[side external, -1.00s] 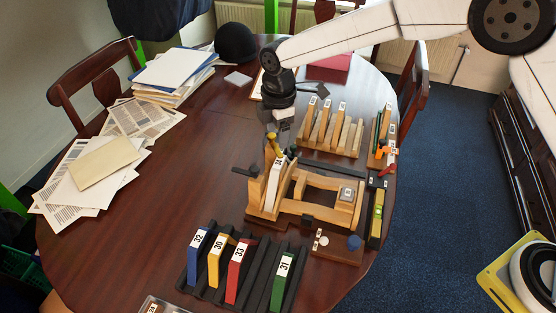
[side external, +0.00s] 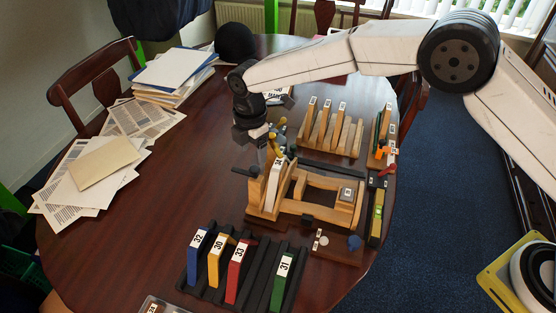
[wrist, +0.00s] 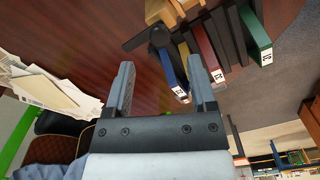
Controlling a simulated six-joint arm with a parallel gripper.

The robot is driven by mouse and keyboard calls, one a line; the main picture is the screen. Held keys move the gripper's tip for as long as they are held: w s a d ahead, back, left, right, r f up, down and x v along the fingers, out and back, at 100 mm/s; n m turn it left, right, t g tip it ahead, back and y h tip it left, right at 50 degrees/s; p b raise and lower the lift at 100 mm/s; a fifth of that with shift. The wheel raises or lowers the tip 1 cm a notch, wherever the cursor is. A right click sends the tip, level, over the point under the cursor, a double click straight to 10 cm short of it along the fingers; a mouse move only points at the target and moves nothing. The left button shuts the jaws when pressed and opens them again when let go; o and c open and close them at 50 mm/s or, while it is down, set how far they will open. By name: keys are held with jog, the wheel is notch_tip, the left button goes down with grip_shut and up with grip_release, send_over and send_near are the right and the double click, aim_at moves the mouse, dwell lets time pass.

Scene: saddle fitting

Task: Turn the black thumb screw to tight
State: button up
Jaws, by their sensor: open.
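The wooden saddle fixture (side external: 318,208) stands on the table, with a white-edged board marked 34 (side external: 276,180) upright at its left end. A black bar (side external: 241,171) sticks out left of that end; it seems to be the black thumb screw, though its setting cannot be told. In the wrist view a dark round knob (wrist: 158,37) shows beyond the fingers, with part of the wooden fixture (wrist: 165,10) at the top edge. My gripper (side external: 262,152) hangs just above and behind the fixture's left end. In the wrist view my gripper (wrist: 160,65) is open and empty, its fingers wide apart.
A black rack (side external: 255,285) in front holds blue, yellow, red and green boards. A wooden rack (side external: 335,135) stands behind the fixture, and a yellow level (side external: 377,218) lies at its right. Papers (side external: 85,180) lie far left; the table between is clear.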

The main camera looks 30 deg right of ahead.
aim_at(254, 168)
jog(key=shift+f, duration=2.65)
grip_shut()
